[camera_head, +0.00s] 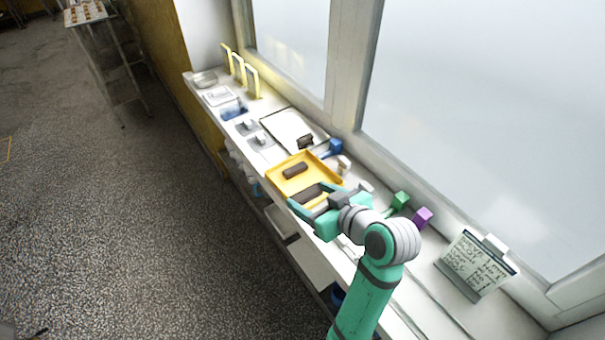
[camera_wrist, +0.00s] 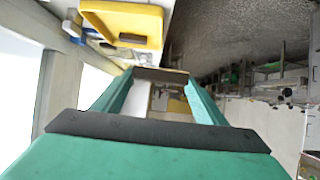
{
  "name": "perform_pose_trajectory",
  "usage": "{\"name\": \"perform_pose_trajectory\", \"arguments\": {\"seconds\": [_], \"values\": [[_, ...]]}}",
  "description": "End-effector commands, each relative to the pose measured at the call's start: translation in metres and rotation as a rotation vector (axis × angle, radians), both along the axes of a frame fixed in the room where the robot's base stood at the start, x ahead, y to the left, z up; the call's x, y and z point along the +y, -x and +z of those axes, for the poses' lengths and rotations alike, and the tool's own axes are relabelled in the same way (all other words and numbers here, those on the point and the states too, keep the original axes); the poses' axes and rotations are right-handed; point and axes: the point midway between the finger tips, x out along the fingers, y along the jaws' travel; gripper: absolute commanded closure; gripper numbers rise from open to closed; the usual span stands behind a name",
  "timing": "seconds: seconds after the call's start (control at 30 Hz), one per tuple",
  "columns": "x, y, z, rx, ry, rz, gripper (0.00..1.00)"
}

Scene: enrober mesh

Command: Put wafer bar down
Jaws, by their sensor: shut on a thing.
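My gripper (camera_head: 308,200) is shut on a dark brown wafer bar (camera_head: 307,193), held beside the near edge of a yellow tray (camera_head: 328,177) in the head view. In the wrist view the held bar (camera_wrist: 160,75) spans the two teal fingertips. The yellow tray has a raised rim, and another dark bar (camera_head: 295,170) lies in it. The tray (camera_wrist: 125,18) and its bar (camera_wrist: 132,38) also show at the top left of the wrist view. I cannot tell how high the held bar is above the shelf.
A pale tray (camera_head: 285,125) with a small dark piece (camera_head: 305,141) on it lies beyond the yellow tray. Blue (camera_head: 335,147), green (camera_head: 400,200) and purple (camera_head: 422,217) blocks stand along the window side. A written card (camera_head: 475,265) stands at the right. Yellow frames (camera_head: 240,70) stand at the far end.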

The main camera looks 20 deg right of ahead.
Motion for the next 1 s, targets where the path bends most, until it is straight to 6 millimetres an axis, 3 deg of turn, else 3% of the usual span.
{"name": "perform_pose_trajectory", "arguments": {"seconds": [0.5,0.7,1.0], "values": [[-0.03,-0.089,-0.048,0.003,-0.004,0.017,0.47],[-0.046,-0.111,-0.08,0.003,-0.003,0.008,0.47],[-0.054,-0.124,-0.096,0.0,-0.001,0.005,0.47]]}}
